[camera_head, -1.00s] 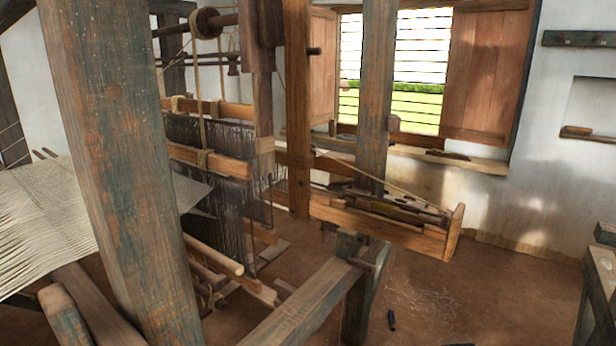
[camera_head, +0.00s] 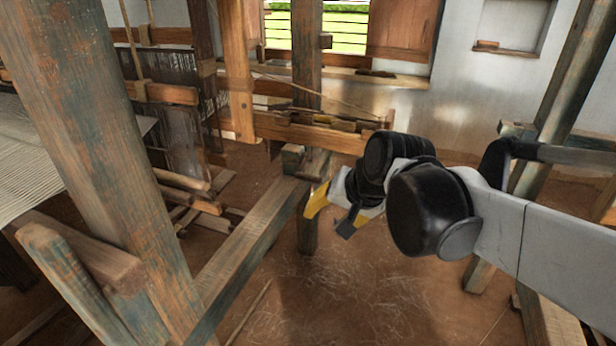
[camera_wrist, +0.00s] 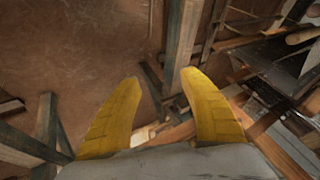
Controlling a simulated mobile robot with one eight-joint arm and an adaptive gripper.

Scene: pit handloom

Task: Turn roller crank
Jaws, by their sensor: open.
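I cannot clearly pick out the roller crank in either view. The loom's low timber beam (camera_head: 248,245) runs from the front left to a short post (camera_head: 308,225), with a small dark block (camera_head: 293,158) at its top. My gripper (camera_head: 330,214) is in front of this post in the head view, pointing down and left. Its yellow fingers are spread in the wrist view (camera_wrist: 160,85), with nothing between them. Timbers of the loom show beyond the fingertips there. My gripper and arm hide part of the floor and the back wall.
A thick upright post (camera_head: 105,150) stands at the left, next to the pale woven warp (camera_head: 35,165). A wooden box-like frame (camera_head: 320,137) lies at the back. Another timber frame (camera_head: 552,115) stands at the right. The brown floor (camera_head: 340,305) between is mostly open.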

